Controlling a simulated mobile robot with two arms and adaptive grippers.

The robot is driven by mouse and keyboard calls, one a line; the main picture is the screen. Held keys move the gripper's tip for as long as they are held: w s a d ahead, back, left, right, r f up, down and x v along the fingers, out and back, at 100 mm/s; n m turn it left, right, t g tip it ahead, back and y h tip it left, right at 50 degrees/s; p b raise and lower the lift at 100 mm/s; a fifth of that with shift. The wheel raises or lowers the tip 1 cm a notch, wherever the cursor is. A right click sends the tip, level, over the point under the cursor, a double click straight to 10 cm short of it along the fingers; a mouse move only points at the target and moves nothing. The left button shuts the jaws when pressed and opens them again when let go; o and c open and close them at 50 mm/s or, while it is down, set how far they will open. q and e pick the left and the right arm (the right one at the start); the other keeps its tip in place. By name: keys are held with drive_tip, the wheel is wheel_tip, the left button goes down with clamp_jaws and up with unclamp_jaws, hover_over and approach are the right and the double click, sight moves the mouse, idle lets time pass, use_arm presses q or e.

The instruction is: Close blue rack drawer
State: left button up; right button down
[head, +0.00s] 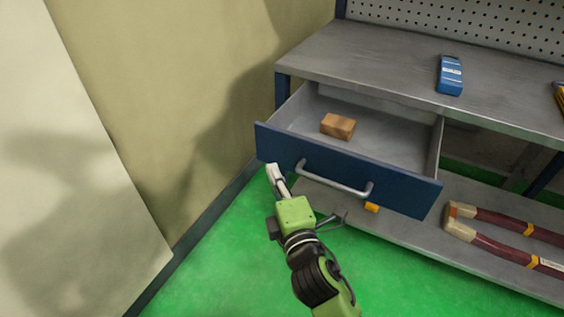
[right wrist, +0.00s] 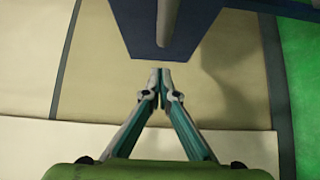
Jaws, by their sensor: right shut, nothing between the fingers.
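The blue rack drawer (head: 400,187) is pulled out from under the grey worktop. A brown block (head: 338,126) lies inside it. A grey bar handle (head: 334,180) runs across its front. My right gripper (head: 272,170) is shut and empty, in front of the left end of the drawer front, left of the handle. From the head view I cannot tell whether it touches the drawer. In the right wrist view the shut fingertips (right wrist: 160,72) point towards the blue drawer front (right wrist: 133,25), with a grey bar crossing near the top. My left gripper is out of view.
A blue box (head: 450,75) lies on the worktop (head: 370,60). Maroon-handled tools (head: 500,222) and a small yellow object (head: 371,207) are on the lower shelf (head: 425,235). A beige wall (head: 190,110) stands close on the left. Green floor (head: 210,280) is clear in front.

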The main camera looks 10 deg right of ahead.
sight(278, 151)
drive_tip(key=w+d, duration=0.2)
drive_tip(key=w, duration=0.1)
drive_tip(key=shift+w, duration=0.3)
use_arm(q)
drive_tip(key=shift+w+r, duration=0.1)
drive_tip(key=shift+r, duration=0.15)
use_arm(e)
drive_tip(key=shift+w+d, duration=0.1)
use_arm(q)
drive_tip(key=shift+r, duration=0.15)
use_arm(e)
drive_tip(key=shift+w, duration=0.1)
